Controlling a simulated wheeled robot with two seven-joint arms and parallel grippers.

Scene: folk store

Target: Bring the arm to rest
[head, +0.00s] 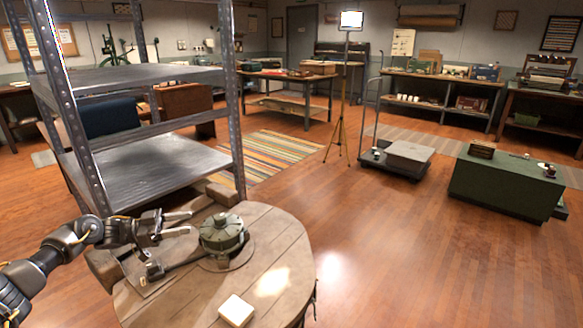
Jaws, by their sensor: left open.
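My left arm comes in from the left at the lower left of the head view. My left gripper (184,224) is open and empty. Its fingers point right, above the left part of a round wooden table (190,303). A green, round, ribbed device (222,233) stands on a round base on the table, just right of the fingertips, with a small gap in the picture. A dark bar runs from the device toward the lower left, below the gripper. My right gripper is not in view.
A metal shelf rack (150,165) stands right behind the gripper, its posts close to the table. A pale block (236,310) lies at the table's front. A flat cart (395,160) and a green chest (505,185) stand farther right. The wooden floor between is clear.

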